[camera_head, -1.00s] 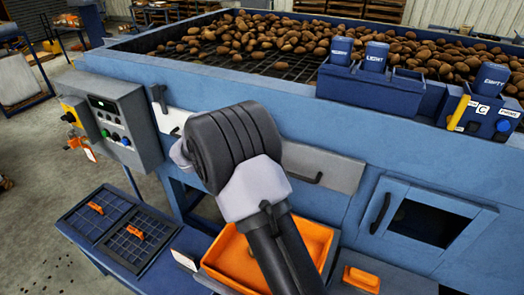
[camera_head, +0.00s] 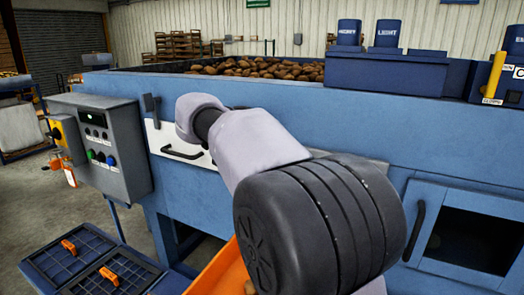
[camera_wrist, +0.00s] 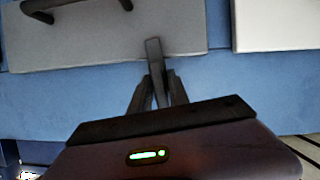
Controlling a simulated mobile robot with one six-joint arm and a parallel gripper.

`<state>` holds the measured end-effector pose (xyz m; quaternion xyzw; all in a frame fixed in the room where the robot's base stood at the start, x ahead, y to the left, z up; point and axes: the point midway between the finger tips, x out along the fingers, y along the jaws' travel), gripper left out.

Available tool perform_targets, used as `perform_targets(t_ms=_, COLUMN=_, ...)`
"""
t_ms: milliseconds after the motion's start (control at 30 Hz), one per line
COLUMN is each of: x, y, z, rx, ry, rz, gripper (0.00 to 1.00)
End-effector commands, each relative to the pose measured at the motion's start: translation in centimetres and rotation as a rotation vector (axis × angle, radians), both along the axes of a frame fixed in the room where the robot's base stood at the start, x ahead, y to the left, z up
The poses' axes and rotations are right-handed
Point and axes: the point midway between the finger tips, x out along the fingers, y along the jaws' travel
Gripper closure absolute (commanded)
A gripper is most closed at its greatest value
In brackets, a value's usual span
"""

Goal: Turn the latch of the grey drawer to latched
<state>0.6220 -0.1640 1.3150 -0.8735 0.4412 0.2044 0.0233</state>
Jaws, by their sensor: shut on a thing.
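The grey drawer (camera_wrist: 110,42) shows in the wrist view at upper left, its front flat with a dark bar handle (camera_wrist: 75,10). Its latch (camera_wrist: 153,55) is a short dark grey lever. One end of it overlaps the drawer front's edge, and it stands close to upright in the picture with a slight tilt. My gripper (camera_wrist: 158,83) is shut on the latch, with a finger on either side of it. In the head view my arm hides the latch, the gripper and nearly all of the grey drawer.
A white drawer (camera_head: 200,158) with a dark handle is left of my arm, with another dark latch (camera_head: 151,108) by its corner. A grey control box (camera_head: 105,150) stands further left. An orange bin (camera_head: 222,272) is below my arm. A dark-handled hatch (camera_head: 465,230) is at right.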

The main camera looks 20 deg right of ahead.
Motion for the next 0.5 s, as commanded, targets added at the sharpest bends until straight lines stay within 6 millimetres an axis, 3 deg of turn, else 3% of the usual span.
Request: perform_targets(t_ms=500, x=-0.02, y=-0.08, z=-0.09, rx=0.094, ry=-0.12, rz=-0.003, gripper=1.0)
